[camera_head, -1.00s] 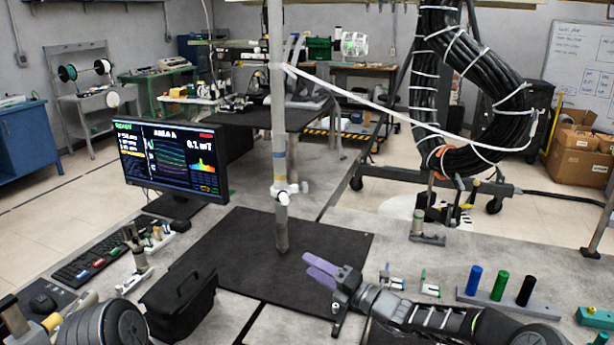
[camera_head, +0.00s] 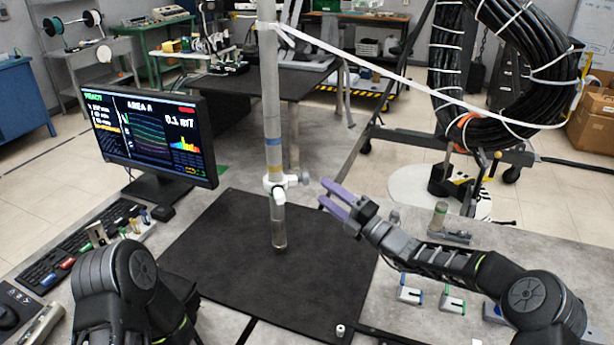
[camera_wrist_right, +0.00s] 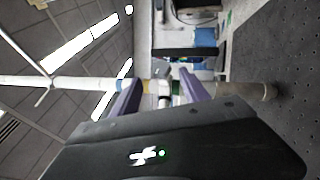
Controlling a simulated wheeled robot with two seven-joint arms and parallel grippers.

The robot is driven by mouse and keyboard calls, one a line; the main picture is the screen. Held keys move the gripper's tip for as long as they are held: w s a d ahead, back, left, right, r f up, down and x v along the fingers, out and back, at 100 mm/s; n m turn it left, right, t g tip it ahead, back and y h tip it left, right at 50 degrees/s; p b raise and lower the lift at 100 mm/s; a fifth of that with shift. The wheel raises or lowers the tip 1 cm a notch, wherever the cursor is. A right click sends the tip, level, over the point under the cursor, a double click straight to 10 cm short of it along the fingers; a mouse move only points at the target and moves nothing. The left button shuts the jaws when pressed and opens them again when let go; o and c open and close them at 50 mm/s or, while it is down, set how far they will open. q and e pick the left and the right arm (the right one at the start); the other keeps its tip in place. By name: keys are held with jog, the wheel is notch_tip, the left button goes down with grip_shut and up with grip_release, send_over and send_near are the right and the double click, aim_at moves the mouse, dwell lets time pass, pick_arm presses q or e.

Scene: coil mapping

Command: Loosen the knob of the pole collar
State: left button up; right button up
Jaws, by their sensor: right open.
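The white pole collar (camera_head: 272,183) sits around a grey upright pole (camera_head: 272,120) that stands on a black mat. Its small grey knob (camera_head: 304,178) sticks out on the right side, and a white lever-like part hangs at its front. My right gripper (camera_head: 327,192) has purple fingers, is open and empty, and is just right of the knob, apart from it. In the right wrist view the pole (camera_wrist_right: 85,85) runs sideways beyond the open fingers (camera_wrist_right: 158,94), with the collar seen between them. My left arm shows at lower left, but its gripper is not in view.
A monitor (camera_head: 150,135) and keyboard (camera_head: 85,240) stand left of the mat (camera_head: 215,235). A white strap (camera_head: 400,78) runs from the pole to a black cable coil (camera_head: 520,60). Small fixtures (camera_head: 410,292) lie under my right arm. The mat's front is mostly clear.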

aim_at(307, 179)
jog(key=p+x, duration=0.2)
jog(key=x, duration=0.6)
jog(key=shift+d, duration=0.1)
jog(key=shift+c, duration=0.3)
grip_shut()
